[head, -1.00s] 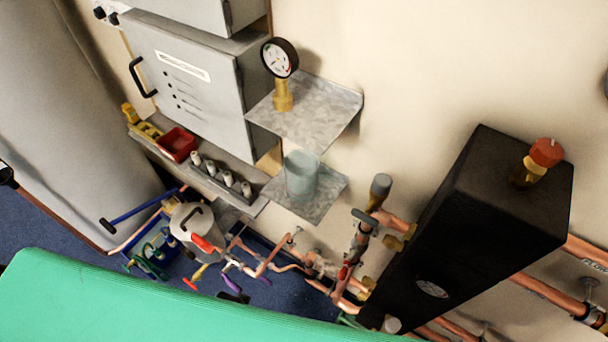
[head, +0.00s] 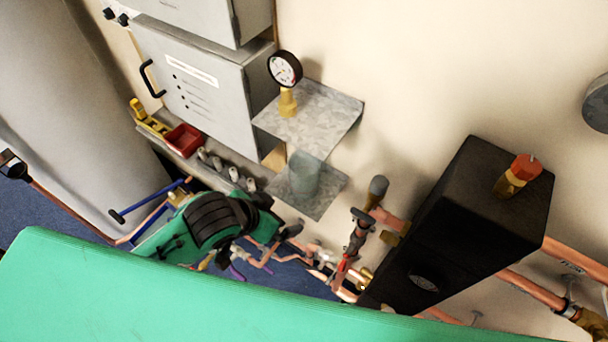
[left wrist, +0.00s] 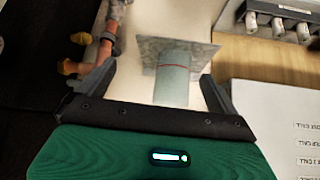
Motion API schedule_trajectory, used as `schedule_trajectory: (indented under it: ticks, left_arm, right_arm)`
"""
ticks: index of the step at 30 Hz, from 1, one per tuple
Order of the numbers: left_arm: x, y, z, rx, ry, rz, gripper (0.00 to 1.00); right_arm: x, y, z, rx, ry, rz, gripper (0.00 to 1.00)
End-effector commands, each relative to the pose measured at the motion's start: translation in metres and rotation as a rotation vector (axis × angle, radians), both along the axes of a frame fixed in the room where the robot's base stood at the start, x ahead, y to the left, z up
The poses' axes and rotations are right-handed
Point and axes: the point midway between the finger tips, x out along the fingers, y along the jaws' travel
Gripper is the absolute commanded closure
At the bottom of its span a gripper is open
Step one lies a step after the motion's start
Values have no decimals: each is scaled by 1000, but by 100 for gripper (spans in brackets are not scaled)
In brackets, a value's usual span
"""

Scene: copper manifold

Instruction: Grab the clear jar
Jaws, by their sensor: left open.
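The clear jar (head: 303,176) is a pale, see-through cylinder standing on the lower metal shelf (head: 318,207) in the head view. In the left wrist view the jar (left wrist: 172,80) shows between the two fingers, with a thin red line across it. My left gripper (head: 293,213) is below and left of the jar in the head view, its arm green and black. In the left wrist view the left gripper (left wrist: 155,85) is open, with nothing between its fingers touching the jar that I can see. My right gripper does not show.
An upper metal shelf (head: 315,115) with a pressure gauge (head: 285,70) hangs just above the jar. A grey cabinet (head: 200,85) is to the left, with a red bin (head: 184,139) below. A black box (head: 460,230) and copper pipes (head: 530,290) stand at right.

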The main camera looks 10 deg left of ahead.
Motion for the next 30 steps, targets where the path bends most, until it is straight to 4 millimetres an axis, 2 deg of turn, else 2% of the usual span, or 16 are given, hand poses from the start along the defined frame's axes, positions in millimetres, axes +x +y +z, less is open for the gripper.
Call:
schedule_trajectory:
  ticks: [3,8,22,26,30]
  left_arm:
    - [4,-3,12,7,-21,-57,3]
    - [6,2,17,17,-13,-103,3]
    - [10,51,15,61,70,-71,3]
    - [13,53,16,61,77,-64,3]
    - [26,43,18,58,78,-64,3]
  right_arm:
    - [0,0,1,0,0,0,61]
    - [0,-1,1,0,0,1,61]
    - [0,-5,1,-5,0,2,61]
    - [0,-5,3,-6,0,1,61]
    - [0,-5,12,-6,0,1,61]
